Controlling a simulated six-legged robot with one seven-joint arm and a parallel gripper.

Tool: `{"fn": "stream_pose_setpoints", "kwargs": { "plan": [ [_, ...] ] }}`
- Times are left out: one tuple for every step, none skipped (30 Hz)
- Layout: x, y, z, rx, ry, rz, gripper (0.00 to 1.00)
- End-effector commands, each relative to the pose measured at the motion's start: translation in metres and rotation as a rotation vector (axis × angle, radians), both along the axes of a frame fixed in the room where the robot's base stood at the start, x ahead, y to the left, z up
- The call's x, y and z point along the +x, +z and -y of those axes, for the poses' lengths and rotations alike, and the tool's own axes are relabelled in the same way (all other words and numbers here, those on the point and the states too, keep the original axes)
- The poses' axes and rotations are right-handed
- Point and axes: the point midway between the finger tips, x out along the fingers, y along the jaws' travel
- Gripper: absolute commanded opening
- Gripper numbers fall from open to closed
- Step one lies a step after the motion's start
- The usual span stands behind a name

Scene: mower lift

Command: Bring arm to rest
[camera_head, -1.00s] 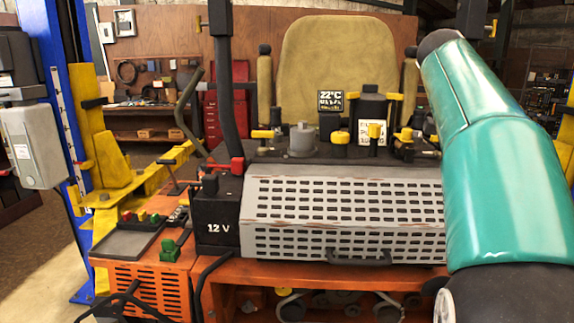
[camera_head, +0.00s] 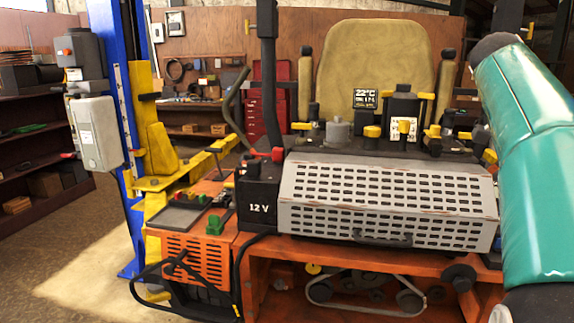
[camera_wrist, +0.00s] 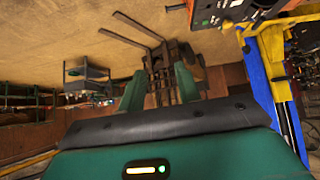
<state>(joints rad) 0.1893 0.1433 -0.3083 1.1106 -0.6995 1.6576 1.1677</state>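My gripper (camera_wrist: 160,90) shows in the wrist view as two green fingers standing apart, with nothing seen between them. Its green body with a lit yellow bar and a dark padded edge fills the bottom of that view. The gripper is out of sight in the head view, where my teal arm runs down the right side. The orange mower (camera_head: 200,258) stands in front of me, with a grey slotted cover (camera_head: 390,203), a black 12 V box (camera_head: 258,207) and a tan seat (camera_head: 375,70). My arm overlaps its right end in the picture; contact cannot be judged.
A blue lift post (camera_head: 128,180) with yellow arms (camera_head: 160,183) stands left of the mower. A grey control box (camera_head: 97,132) hangs beside it. Shelves stand at far left; open floor (camera_head: 75,255) lies before them. The wrist view appears inverted and shows a forklift (camera_wrist: 172,75) and a cart (camera_wrist: 86,76).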

Motion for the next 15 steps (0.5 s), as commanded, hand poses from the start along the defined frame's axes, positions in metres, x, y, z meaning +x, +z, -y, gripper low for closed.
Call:
{"fn": "stream_pose_setpoints", "kwargs": {
  "plan": [
    [0.0,-0.005,-0.006,0.022,0.047,-0.009,0.34],
    [0.001,-0.009,-0.01,0.035,0.076,-0.013,0.34],
    [0.002,-0.013,-0.014,0.051,0.116,-0.02,0.34],
    [0.003,-0.017,-0.018,0.063,0.145,-0.025,0.34],
    [0.003,-0.021,-0.022,0.076,0.175,-0.03,0.34],
    [0.003,-0.026,-0.027,0.092,0.217,-0.038,0.34],
    [0.004,-0.029,-0.031,0.105,0.248,-0.04,0.34],
    [0.004,-0.034,-0.036,0.117,0.282,-0.047,0.34],
    [0.004,-0.04,-0.043,0.134,0.331,-0.054,0.34],
    [0.004,-0.045,-0.049,0.147,0.369,-0.06,0.34],
    [0.003,-0.05,-0.056,0.161,0.408,-0.065,0.34],
    [0.003,-0.058,-0.065,0.179,0.467,-0.072,0.34],
    [0.002,-0.064,-0.074,0.192,0.514,-0.078,0.34],
    [0.001,-0.071,-0.083,0.207,0.566,-0.084,0.34],
    [-0.001,-0.081,-0.096,0.227,0.641,-0.092,0.34]
  ]
}}
